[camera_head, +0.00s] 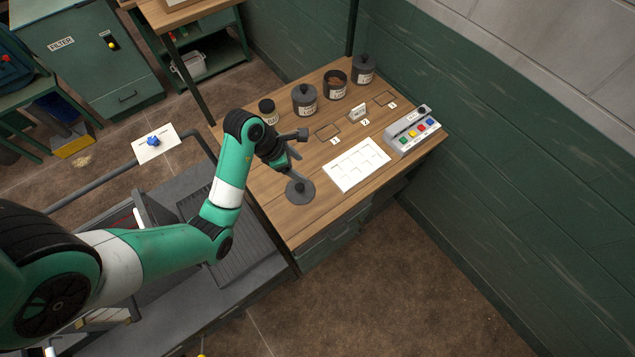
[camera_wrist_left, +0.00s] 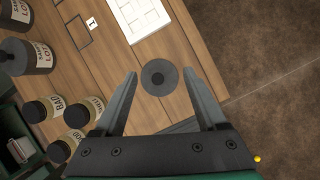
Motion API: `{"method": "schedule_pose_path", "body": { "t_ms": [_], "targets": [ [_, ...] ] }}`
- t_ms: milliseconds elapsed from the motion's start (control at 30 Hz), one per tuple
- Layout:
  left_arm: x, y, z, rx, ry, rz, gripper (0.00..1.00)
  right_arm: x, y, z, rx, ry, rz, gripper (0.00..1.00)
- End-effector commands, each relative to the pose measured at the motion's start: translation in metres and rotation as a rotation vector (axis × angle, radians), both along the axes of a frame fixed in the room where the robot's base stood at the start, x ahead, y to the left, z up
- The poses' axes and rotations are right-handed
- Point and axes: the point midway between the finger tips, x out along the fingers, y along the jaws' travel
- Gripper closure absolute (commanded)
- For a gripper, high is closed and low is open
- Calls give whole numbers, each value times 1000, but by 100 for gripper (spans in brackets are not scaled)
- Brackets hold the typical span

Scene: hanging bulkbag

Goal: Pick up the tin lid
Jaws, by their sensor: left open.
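The tin lid (camera_head: 300,191) is a dark grey disc with a round knob on top. It lies flat on the wooden bench near its front left edge. My left gripper (camera_head: 294,155) is open and empty above the bench, up and left of the lid in the head view. In the left wrist view the lid (camera_wrist_left: 159,86) appears between the fingertips of the open gripper (camera_wrist_left: 160,73), with no visible contact. An open tin (camera_head: 335,84) with brown contents stands at the back of the bench. My right gripper is not in view.
Lidded tins (camera_head: 304,100) and (camera_head: 364,69) and a small dark jar (camera_head: 268,111) stand along the back. A white compartment tray (camera_head: 357,165) lies right of the lid. A button box (camera_head: 415,131) sits at the right edge. Several labelled jars (camera_wrist_left: 76,112) show in the wrist view.

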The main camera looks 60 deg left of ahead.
Motion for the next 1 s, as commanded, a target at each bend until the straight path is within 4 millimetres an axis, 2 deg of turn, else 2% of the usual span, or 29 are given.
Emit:
{"method": "schedule_pose_path", "body": {
  "t_ms": [33, 133, 200, 367, 467, 700, 933, 1000],
  "targets": [
    [-17, 9, -37, -21, 25, 47, 26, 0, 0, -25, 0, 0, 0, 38],
    [-37, 21, -60, -43, 46, 106, 26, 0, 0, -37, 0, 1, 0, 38],
    [-44, 26, -67, -49, 51, 132, 26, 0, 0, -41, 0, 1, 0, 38],
    [-46, 31, -66, -49, 48, 146, 26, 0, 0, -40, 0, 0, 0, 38],
    [-42, 30, -76, -50, 50, 143, 26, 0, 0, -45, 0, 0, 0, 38],
    [-25, 27, -118, -49, 48, 143, 26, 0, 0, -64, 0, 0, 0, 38],
    [-19, 27, -125, -47, 46, 142, 26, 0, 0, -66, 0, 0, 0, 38],
    [-17, 26, -132, -48, 47, 142, 26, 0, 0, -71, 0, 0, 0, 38]
  ]
}}
